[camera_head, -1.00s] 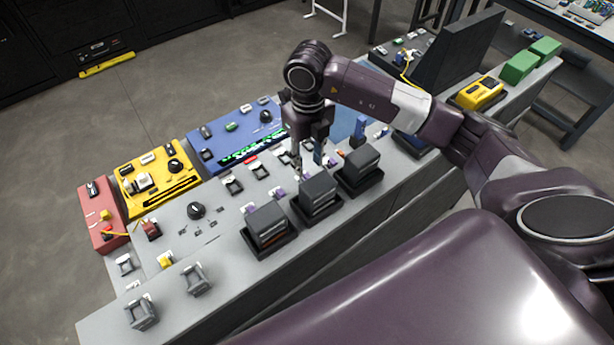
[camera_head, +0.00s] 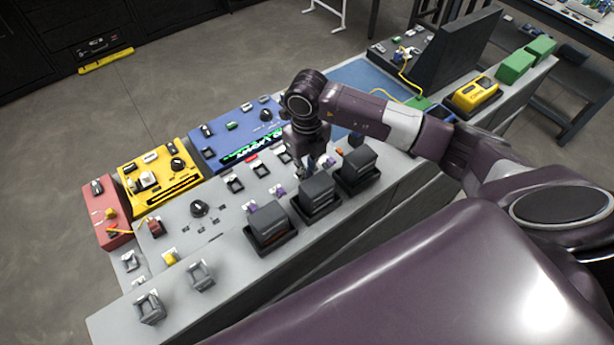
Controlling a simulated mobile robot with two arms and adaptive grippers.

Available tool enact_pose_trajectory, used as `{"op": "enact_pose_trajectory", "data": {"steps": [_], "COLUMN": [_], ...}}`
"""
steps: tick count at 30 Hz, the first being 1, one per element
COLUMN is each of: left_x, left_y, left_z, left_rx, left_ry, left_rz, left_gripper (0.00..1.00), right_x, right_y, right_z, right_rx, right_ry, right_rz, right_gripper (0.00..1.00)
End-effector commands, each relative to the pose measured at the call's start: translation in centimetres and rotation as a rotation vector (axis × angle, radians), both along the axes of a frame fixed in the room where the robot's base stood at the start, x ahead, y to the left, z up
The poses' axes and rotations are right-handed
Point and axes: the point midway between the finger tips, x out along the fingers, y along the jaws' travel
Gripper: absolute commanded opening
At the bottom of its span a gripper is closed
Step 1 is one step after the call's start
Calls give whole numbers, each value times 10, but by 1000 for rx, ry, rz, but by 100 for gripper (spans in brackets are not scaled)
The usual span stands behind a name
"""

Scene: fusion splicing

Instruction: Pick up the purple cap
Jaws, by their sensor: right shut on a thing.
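Small purple caps sit in a row on the grey console. One purple cap (camera_head: 279,191) and another purple cap (camera_head: 252,208) show behind the dark boxes. My right gripper (camera_head: 306,172) points down at the row's right part, behind the middle dark box. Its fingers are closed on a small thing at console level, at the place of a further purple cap. The fingers and the box hide most of that thing, so its colour is hard to see. My left gripper is out of view.
Three dark boxes in trays, the left (camera_head: 270,226), middle (camera_head: 317,193) and right (camera_head: 358,166), stand close in front of my gripper. A blue panel (camera_head: 234,135) and a yellow panel (camera_head: 158,175) lie behind. A dark upright screen (camera_head: 456,51) stands farther right.

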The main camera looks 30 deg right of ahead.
Motion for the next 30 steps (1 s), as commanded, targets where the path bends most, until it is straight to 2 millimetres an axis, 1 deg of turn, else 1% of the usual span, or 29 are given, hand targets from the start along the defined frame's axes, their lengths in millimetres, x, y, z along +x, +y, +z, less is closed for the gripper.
{"op": "enact_pose_trajectory", "data": {"steps": [8,11,14,17,20,21,23,24,28,30], "left_x": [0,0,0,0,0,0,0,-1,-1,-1], "left_y": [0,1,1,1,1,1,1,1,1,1], "left_z": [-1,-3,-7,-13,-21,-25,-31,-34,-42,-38], "left_rx": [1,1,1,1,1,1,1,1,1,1], "left_ry": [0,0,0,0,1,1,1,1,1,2], "left_rz": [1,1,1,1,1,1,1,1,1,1], "left_gripper": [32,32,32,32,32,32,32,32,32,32], "right_x": [0,1,2,2,2,3,2,3,2,1], "right_y": [0,0,0,-1,0,0,0,0,0,-1], "right_z": [2,7,17,34,58,71,89,102,143,159], "right_rx": [0,0,0,-1,0,0,0,0,-1,-3], "right_ry": [-1,-1,-5,-7,-8,-10,-10,-10,-10,-6], "right_rz": [0,-1,-1,1,2,1,1,1,0,0], "right_gripper": [1,1,1,1,1,1,1,1,1,1]}}
